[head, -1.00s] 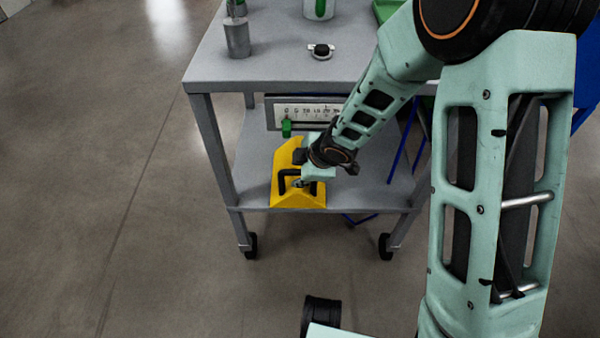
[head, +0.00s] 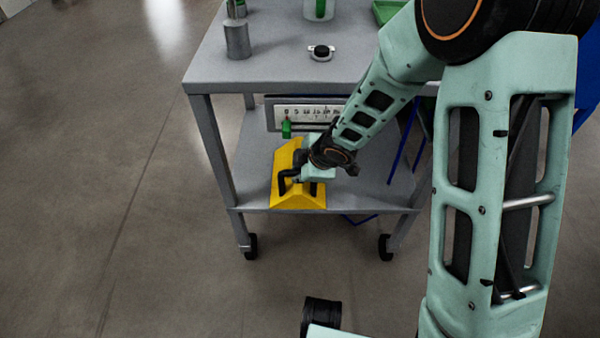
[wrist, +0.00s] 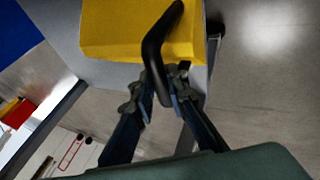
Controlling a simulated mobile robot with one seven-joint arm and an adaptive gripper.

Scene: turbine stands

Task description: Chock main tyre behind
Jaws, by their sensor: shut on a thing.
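A yellow wheel chock (head: 298,192) with a black handle stands on the lower shelf (head: 370,184) of a grey wheeled cart, at the shelf's front edge. In the wrist view the yellow chock (wrist: 130,38) fills the top, with its black bar handle (wrist: 157,50) running down toward the fingers. My gripper (head: 298,178) is at the chock's handle. In the wrist view my gripper (wrist: 163,85) has its fingers closed together on the lower end of the handle. No tyre shows in these views.
The cart's top (head: 270,65) carries a grey cylinder (head: 237,40), a small black-knobbed part (head: 321,52) and a green tray (head: 388,12). A scale panel (head: 305,112) is behind the chock, under the top. Bare floor (head: 100,200) lies open to the left.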

